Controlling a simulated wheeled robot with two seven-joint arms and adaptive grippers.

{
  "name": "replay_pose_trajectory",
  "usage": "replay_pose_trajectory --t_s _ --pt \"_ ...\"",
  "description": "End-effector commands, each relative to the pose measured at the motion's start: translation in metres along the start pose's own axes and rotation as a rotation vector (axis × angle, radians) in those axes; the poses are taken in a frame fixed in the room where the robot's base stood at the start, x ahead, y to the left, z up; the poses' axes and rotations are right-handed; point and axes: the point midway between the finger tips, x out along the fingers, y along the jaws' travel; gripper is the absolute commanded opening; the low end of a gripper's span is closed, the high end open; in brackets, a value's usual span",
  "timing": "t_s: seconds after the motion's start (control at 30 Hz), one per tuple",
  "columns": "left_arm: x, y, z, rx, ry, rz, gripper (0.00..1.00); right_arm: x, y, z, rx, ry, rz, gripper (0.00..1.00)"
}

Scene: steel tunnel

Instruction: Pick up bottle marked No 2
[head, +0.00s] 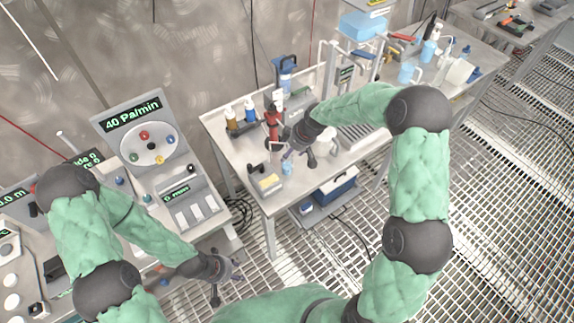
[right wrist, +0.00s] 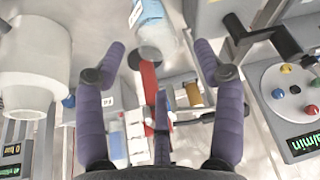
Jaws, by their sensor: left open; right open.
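My right gripper (head: 299,157) is open above the middle table; it also shows in the right wrist view (right wrist: 160,50), with nothing between its fingertips. A small light-blue bottle (head: 286,168) stands on the table just below it in the head view. A blue-and-white container (right wrist: 152,24) lies beyond the fingertips in the right wrist view. At the table's left back stand a dark amber bottle (head: 231,118) and a white-and-blue bottle (head: 250,109). No bottle number is readable. My left gripper (head: 227,284) is open and empty, low beside the left console.
A red stand (head: 272,124) is close to the right gripper on its left. A console with a dial (head: 155,148) stands left. A blue case (head: 335,193) is below the table.

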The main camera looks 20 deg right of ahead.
Motion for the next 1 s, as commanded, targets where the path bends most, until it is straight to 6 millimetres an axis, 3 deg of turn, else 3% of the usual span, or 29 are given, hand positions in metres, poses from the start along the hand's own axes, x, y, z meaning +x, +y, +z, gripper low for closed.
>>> replay_pose_trajectory --t_s 0.4,0.7,0.77,0.93,0.97,1.0 --pt "0.007 -0.003 -0.001 0.000 0.000 0.000 0.43 0.048 -0.001 0.005 0.000 0.000 -0.001 0.69" --pt "0.007 -0.003 -0.001 0.000 0.000 0.000 0.43 0.051 0.000 0.004 0.000 0.001 0.001 0.69" --pt "0.007 -0.003 -0.001 0.000 0.000 0.000 0.43 0.051 0.000 0.004 0.000 0.001 0.001 0.55" --pt "0.007 -0.003 -0.001 0.000 0.000 0.000 0.43 0.051 -0.001 0.004 0.000 0.001 0.000 0.07" --pt "0.007 -0.003 -0.001 0.000 0.000 0.000 0.43 0.051 -0.001 0.004 0.000 0.001 0.000 0.00" --pt "0.007 -0.003 -0.001 0.000 0.000 0.000 0.43 0.051 0.000 0.004 0.000 0.001 0.001 0.00"
